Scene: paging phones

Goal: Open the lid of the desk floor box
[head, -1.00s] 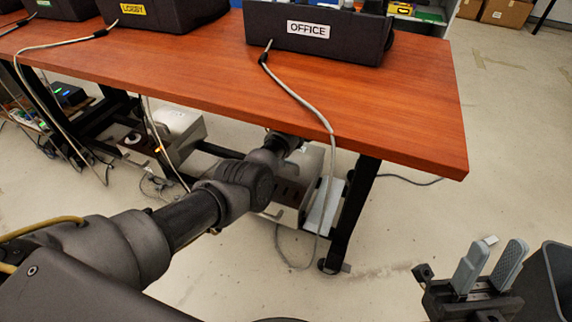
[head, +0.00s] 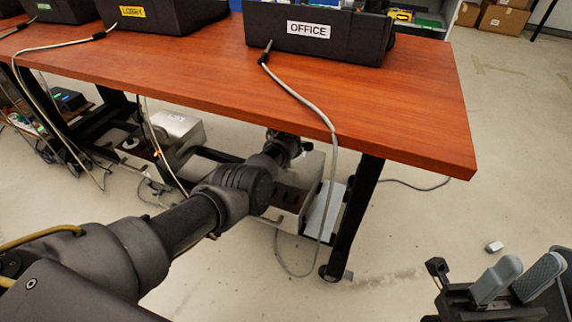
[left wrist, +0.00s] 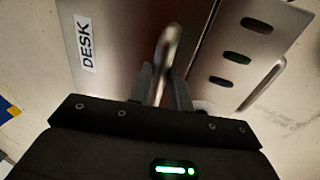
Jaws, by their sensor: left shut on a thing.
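In the left wrist view my left gripper (left wrist: 163,88) is shut on a metal bar handle (left wrist: 166,45) of the desk floor box. A brushed metal panel (left wrist: 122,50) with a white DESK label (left wrist: 84,43) lies left of the handle. A metal panel with dark slots (left wrist: 245,52) lies to the right. In the head view my left arm reaches under the table to the metal floor box (head: 293,195), whose slots show. My arm and the table partly hide it, and I cannot tell how far its lid is open. My right gripper (head: 530,271) is open and empty.
The reddish wooden table (head: 400,110) overhangs the box. A grey cable (head: 310,105) hangs over its front edge from the OFFICE unit (head: 315,45). A black table leg (head: 352,215) stands right of the box. Another metal floor box (head: 178,128) stands left. A small white block (head: 494,247) lies on open floor.

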